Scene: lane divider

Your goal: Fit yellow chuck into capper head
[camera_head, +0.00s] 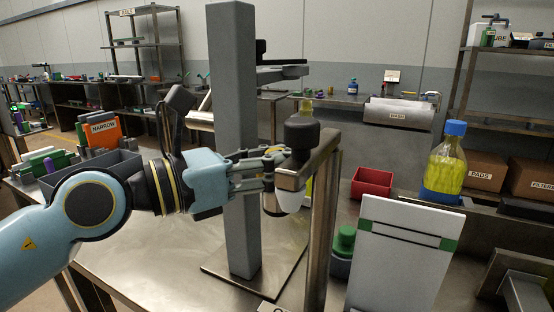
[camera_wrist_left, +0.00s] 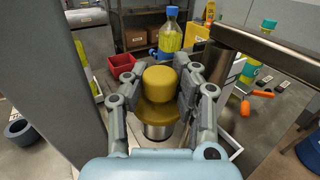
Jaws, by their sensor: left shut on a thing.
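The yellow chuck (camera_wrist_left: 158,82) is between the fingers of my left gripper (camera_wrist_left: 157,98) in the left wrist view. It has a rounded top and a wider lower part, with a metal cylinder below it. In the head view my left gripper (camera_head: 277,168) is beside the metal arm that carries a dark cylinder (camera_head: 301,134), which looks like the capper head. A pale rounded part (camera_head: 291,201) shows just below the arm's end block. I cannot tell whether the chuck touches the head. My right gripper is out of view.
A thick grey post (camera_head: 233,130) stands close behind my left gripper. A white panel (camera_head: 404,252) with green clips, a red bin (camera_head: 372,183) and a blue-capped bottle of yellow liquid (camera_head: 444,168) stand to the right. Bare table (camera_head: 150,255) lies at the front left.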

